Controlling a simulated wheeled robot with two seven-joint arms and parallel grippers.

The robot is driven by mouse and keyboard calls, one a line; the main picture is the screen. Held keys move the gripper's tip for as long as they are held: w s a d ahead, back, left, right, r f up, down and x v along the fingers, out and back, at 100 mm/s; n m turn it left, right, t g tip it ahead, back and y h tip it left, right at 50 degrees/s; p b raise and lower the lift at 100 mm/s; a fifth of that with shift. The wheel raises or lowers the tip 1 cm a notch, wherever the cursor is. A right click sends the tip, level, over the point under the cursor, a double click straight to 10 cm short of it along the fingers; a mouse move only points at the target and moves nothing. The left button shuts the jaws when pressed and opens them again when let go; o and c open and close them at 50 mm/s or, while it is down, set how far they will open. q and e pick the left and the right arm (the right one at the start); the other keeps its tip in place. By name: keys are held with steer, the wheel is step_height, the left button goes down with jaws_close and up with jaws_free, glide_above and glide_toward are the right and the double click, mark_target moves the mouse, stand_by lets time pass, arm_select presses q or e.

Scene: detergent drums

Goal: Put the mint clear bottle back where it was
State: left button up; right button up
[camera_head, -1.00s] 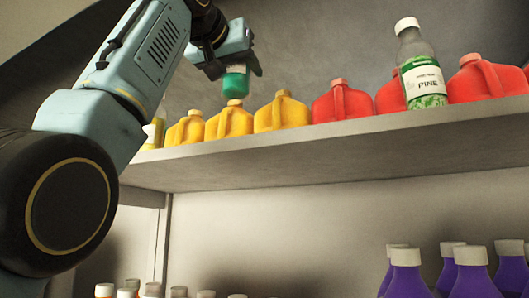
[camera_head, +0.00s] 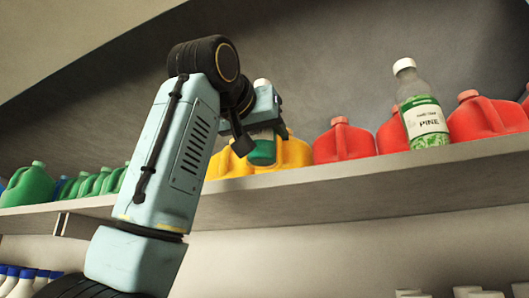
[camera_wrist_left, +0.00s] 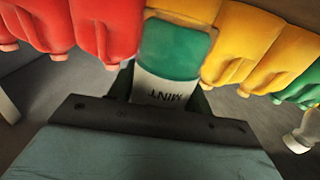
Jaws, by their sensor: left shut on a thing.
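The mint clear bottle (camera_head: 263,152) has green liquid in its lower part and a white cap. My left gripper (camera_head: 264,136) is shut on it and holds it upright in front of the yellow jugs, with its base close to shelf level. I cannot tell whether it touches the shelf. In the left wrist view the bottle (camera_wrist_left: 174,50) appears upside down, its MINT label partly hidden by the gripper (camera_wrist_left: 165,92). There it lies between red and yellow jugs. My right gripper is not in view.
Yellow jugs (camera_head: 294,152) and a red jug (camera_head: 344,142) stand on the shelf (camera_head: 330,186) around the bottle. A clear PINE bottle (camera_head: 425,116) stands at the right before more red jugs (camera_head: 487,116). Green jugs (camera_head: 30,187) stand at the left.

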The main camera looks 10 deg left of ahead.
mark_target(265, 167)
arm_select(q)
steer(key=shift+w+f, duration=0.1)
steer(key=shift+f, duration=1.7)
steer(key=shift+f, duration=0.1)
steer(key=shift+f, duration=0.15)
steer(key=o, duration=1.2)
steer(key=shift+c, duration=0.2)
